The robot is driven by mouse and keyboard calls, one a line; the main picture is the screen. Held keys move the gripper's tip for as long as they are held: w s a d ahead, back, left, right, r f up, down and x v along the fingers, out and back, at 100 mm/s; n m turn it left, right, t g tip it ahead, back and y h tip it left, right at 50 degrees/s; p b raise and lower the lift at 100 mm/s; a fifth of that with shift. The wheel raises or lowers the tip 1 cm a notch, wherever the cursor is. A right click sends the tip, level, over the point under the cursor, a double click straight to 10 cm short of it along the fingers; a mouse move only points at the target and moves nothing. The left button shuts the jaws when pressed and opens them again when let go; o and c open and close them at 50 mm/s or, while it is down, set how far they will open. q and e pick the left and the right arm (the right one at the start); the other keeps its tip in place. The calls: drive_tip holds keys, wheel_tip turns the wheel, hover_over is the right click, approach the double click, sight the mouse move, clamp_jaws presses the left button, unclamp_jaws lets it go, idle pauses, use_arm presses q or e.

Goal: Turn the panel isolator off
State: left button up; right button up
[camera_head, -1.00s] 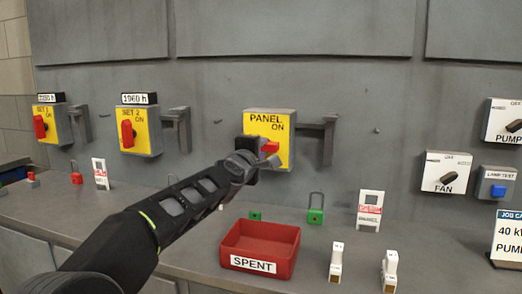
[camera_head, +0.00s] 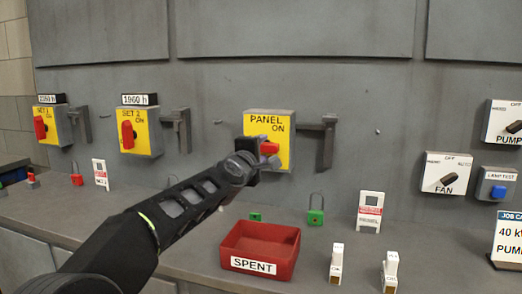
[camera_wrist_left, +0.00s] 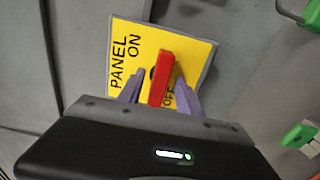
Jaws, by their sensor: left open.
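The panel isolator is a yellow plate (camera_head: 284,125) lettered PANEL, ON and OFF, with a red handle (camera_head: 269,148) on its front. In the left wrist view the red handle (camera_wrist_left: 161,78) lies roughly parallel to the lines of lettering, so crosswise on the plate. My left gripper (camera_head: 262,158) is in front of the plate's lower left part and hides some of it. In the left wrist view its two open fingers (camera_wrist_left: 157,88) stand on either side of the handle, with gaps visible. Contact cannot be told. My right gripper is not in view.
A grey bracket (camera_head: 326,140) sticks out right of the isolator. Two similar isolators (camera_head: 141,131) (camera_head: 46,124) are to the left. A red SPENT tray (camera_head: 290,258), a green padlock (camera_head: 316,216) and a tag (camera_head: 370,211) are on the ledge below.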

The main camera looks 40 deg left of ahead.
use_arm(q)
drive_tip(key=v, duration=0.7)
drive_tip(key=shift+s+d, duration=0.15)
drive_tip(key=shift+s, duration=0.2)
